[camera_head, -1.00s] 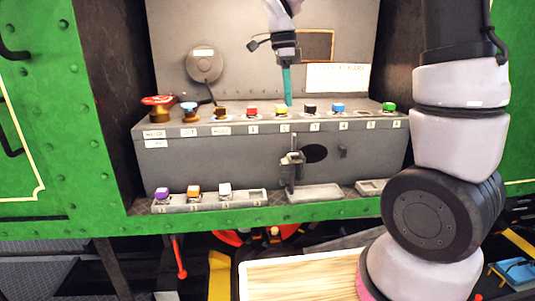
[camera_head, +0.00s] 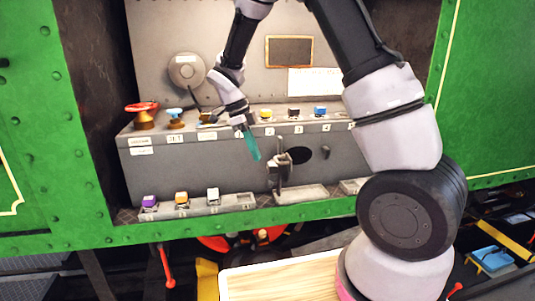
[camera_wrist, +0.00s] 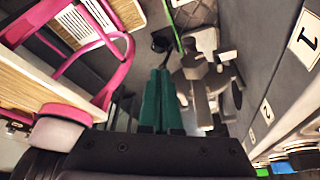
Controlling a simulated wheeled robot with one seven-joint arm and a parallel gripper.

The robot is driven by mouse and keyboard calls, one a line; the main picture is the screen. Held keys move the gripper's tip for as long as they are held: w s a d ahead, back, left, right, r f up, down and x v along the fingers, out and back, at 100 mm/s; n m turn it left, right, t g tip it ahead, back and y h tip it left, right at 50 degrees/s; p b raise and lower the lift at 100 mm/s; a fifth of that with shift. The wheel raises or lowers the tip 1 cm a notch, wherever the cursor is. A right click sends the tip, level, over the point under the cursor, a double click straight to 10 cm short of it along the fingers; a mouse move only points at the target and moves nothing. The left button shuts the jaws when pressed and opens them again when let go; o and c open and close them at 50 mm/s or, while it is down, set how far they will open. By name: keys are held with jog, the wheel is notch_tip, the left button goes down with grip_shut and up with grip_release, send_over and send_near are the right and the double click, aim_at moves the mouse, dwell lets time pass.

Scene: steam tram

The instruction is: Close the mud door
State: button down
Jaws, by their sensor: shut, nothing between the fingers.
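The mud door (camera_head: 283,170) looks like a grey metal flap with a handle and stands out from the front face of the console, open. The dark oval hole (camera_head: 302,154) beside it is uncovered. My gripper (camera_head: 254,156) has teal fingers, shut and empty, pointing down in front of the console face just left of the door. In the wrist view the shut fingers (camera_wrist: 160,75) lie beside the grey door assembly (camera_wrist: 200,75), which is to their right. A small gap appears between them; I cannot tell their exact depth apart.
The grey console (camera_head: 200,160) carries a row of coloured knobs along its top, with a red handwheel (camera_head: 141,107) at left. A low tray (camera_head: 300,193) lies below the door, and a rack (camera_head: 240,202) with coloured blocks stands left of it.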

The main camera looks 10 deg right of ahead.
aim_at(289, 159)
jog(key=shift+s+d, duration=0.3)
jog(key=shift+d, duration=0.3)
jog(key=shift+s+d, duration=0.3)
jog(key=shift+d, duration=0.3)
jog(key=shift+s+d, duration=0.3)
jog(key=shift+d, duration=0.3)
jog(key=shift+s+d+n, duration=0.35)
jog(key=shift+d+n, duration=0.35)
jog(key=d+n+t, duration=0.1)
jog(key=d+n, duration=0.1)
jog(key=s+d+n+t, duration=0.1)
jog(key=d+n, duration=0.1)
jog(key=shift+s, duration=0.1)
jog(key=w+d+n+t, duration=0.1)
jog(key=w+d+n, duration=0.3)
jog(key=d, duration=0.3)
jog(key=w+d+n+t+y, duration=0.1)
jog(key=w+d+n+t, duration=0.1)
jog(key=w+d+n, duration=0.2)
jog(key=shift+w+d+n, duration=0.15)
jog(key=shift+d+n, duration=1.05)
jog(key=shift+d, duration=0.55)
